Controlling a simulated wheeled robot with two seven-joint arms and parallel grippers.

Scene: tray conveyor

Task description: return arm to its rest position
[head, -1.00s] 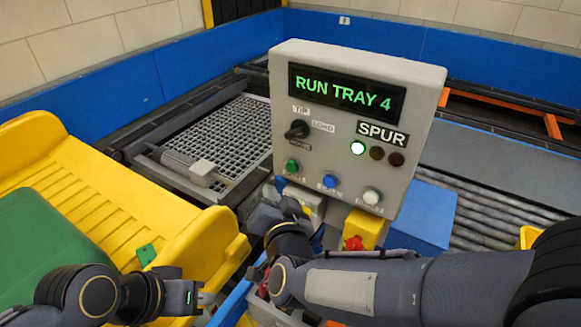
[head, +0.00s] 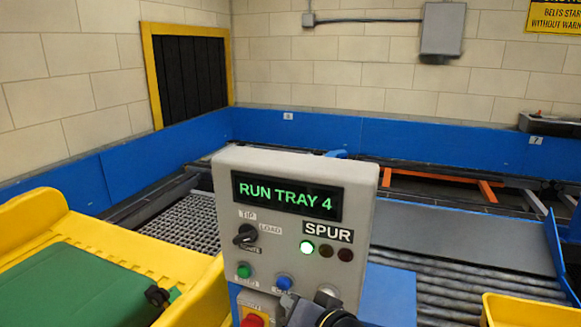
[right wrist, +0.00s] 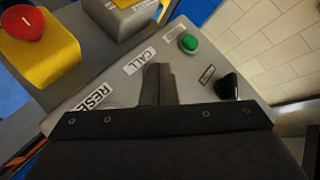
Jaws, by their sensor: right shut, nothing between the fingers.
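My right gripper (head: 289,306) is at the bottom edge of the head view, in front of the lower part of the grey control box (head: 205,190). In the right wrist view its fingers (right wrist: 157,72) are together and empty, in front of the panel near the CALL and RESET labels. I cannot tell whether they touch it. Part of my right arm (head: 336,318) shows beside the gripper. The display (head: 287,197) reads RUN TRAY 4, and the left SPUR lamp (head: 307,247) is lit. My left gripper cannot be made out.
The panel carries a black selector (head: 245,234), a green button (head: 243,270), a blue button (head: 284,282) and a white button (head: 327,295). A red stop button (head: 253,320) sits below. A yellow chute (head: 205,292) stands left; rollers (head: 455,262) lie right.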

